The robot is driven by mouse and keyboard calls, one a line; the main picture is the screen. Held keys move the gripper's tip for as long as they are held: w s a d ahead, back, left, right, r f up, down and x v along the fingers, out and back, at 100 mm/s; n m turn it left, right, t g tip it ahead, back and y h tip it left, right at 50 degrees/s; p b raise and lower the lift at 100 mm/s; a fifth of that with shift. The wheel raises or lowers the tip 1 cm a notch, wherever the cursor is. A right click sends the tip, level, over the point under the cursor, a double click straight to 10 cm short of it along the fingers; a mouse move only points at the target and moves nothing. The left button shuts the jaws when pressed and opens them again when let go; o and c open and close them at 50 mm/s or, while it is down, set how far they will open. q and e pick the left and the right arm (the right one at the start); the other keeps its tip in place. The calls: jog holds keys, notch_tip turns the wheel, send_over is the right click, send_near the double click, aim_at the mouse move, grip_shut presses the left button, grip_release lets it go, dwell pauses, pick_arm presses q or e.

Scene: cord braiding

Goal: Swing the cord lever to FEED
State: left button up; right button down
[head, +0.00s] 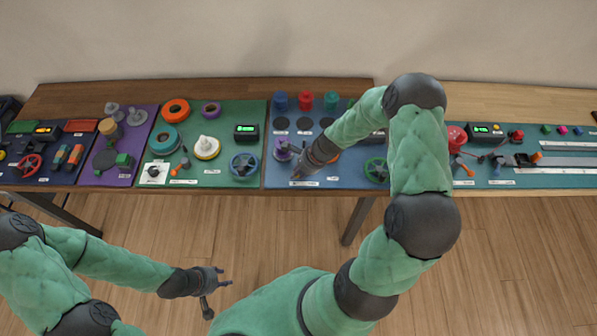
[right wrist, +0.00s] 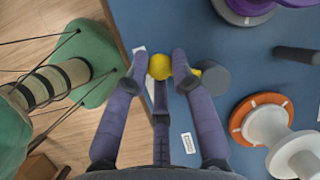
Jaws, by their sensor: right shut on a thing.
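A lever with a round yellow knob (right wrist: 160,66) and a dark grey hub (right wrist: 211,77) is on the blue mat, seen in the right wrist view. My right gripper (right wrist: 158,74) is shut on the yellow knob, with its fingers around it. In the head view my right gripper (head: 297,172) is low over the front left part of the blue mat, and it hides the lever there. White labels (right wrist: 188,143) lie near the lever; their text is too small to read. My left gripper (head: 216,280) is open and empty, over the floor in front of the table.
A purple spool (head: 282,153) stands just behind my right gripper. An orange ring with a white spool (right wrist: 262,119) is right of the lever. Red, blue and teal pots (head: 305,100) stand at the back. A green handwheel (head: 376,169) is to the right. The mat's front edge is close.

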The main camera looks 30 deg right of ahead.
jog(key=shift+s+d, duration=0.1)
jog(key=n, duration=0.1)
jog(key=d+n+g+p, duration=0.1)
jog(key=n, duration=0.1)
jog(key=shift+s+y, duration=0.4)
jog(key=n, duration=0.1)
jog(key=d+n+g, duration=0.1)
jog(key=shift+s+n, duration=0.3)
jog(key=n, duration=0.1)
jog(key=d+n+g, duration=0.1)
jog(key=n, duration=0.1)
jog(key=shift+s+d+n+g+y, duration=0.2)
jog(key=shift+d+n+g+y, duration=0.05)
jog(key=shift+n+g+y, duration=0.05)
jog(key=shift+d+n+g, duration=0.4)
jog(key=shift+n, duration=0.45)
jog(key=shift+d+n+g, duration=0.4)
jog(key=shift+n, duration=0.45)
jog(key=c, duration=1.1)
grip_release()
jog(key=shift+o, duration=0.2)
jog(key=v, duration=1.2)
